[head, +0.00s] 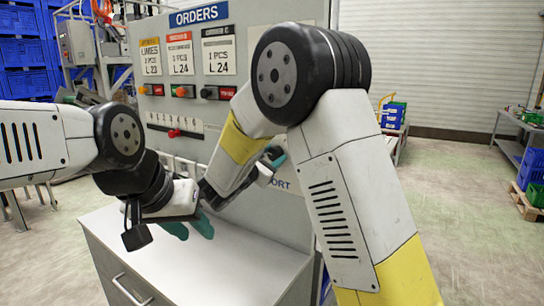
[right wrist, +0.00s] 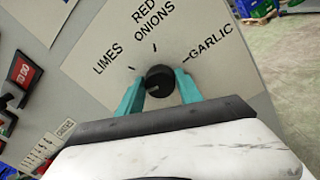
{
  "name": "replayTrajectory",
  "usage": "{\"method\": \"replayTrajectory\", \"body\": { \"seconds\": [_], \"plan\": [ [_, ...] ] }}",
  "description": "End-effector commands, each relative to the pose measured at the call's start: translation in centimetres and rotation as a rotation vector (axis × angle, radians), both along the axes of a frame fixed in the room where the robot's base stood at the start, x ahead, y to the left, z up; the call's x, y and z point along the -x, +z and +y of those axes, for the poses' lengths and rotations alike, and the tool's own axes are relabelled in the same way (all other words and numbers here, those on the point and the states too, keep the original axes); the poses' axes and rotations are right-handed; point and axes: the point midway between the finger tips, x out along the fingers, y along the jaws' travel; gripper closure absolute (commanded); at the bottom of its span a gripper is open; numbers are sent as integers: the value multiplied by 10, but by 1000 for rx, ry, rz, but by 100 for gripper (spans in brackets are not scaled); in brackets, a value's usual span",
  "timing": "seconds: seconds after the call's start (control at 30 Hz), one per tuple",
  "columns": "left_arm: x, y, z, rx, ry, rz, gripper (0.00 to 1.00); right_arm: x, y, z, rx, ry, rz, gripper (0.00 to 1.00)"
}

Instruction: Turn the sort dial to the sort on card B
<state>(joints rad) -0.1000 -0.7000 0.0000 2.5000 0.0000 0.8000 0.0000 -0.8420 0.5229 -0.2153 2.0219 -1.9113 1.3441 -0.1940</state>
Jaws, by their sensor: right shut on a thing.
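The sort dial is a black round knob (right wrist: 160,80) on the grey panel, with tick marks toward the words LIMES, RED ONIONS and GARLIC. Which tick its pointer faces, I cannot tell. My right gripper (right wrist: 160,92) is shut on the dial, one teal finger on each side. In the head view my right gripper (head: 275,158) is at the panel, partly behind my right arm. Card B (head: 180,54), with a red header, is the middle order card; its word is too small to read surely. My left gripper (head: 190,228) is open and empty above the grey worktop.
Card A (head: 150,57) and card C (head: 218,50) hang beside card B under the ORDERS sign (head: 198,15). Coloured buttons (head: 182,91) and a slider with a red knob (head: 173,133) are below them. The worktop (head: 255,262) is clear at the front.

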Motion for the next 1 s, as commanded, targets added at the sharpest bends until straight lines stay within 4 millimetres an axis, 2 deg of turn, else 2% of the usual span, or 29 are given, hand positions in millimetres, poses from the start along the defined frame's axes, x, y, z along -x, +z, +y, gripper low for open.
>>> {"method": "replayTrajectory", "body": {
  "seconds": [1.0],
  "plan": [
    [0,0,0,0,0,0,64,1,-6,0,-800,0,-533,98]
  ]
}}
